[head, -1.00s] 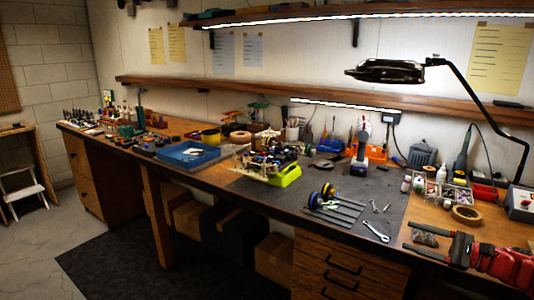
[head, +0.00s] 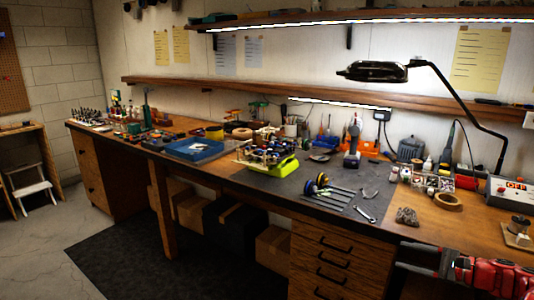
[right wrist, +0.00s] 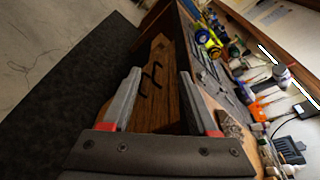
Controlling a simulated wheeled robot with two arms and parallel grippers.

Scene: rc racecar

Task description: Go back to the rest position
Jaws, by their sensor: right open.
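My right gripper (head: 404,256) is at the lower right of the head view, at the front edge of the workbench. Its fingers are spread with nothing between them, and it also shows open in the right wrist view (right wrist: 159,76). A small grey, lumpy object (head: 407,216) lies on the bench top just beyond the fingers, apart from them. It also shows in the right wrist view (right wrist: 229,124), right of the right finger. My left gripper is in neither view.
The wooden workbench (head: 355,228) has drawers (head: 335,262) below its front edge. A wrench (head: 366,214), a tape roll (head: 447,201), a lime-green car stand (head: 285,167) and a black lamp (head: 375,72) are on or above it. Dark matting (head: 130,260) lies in front.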

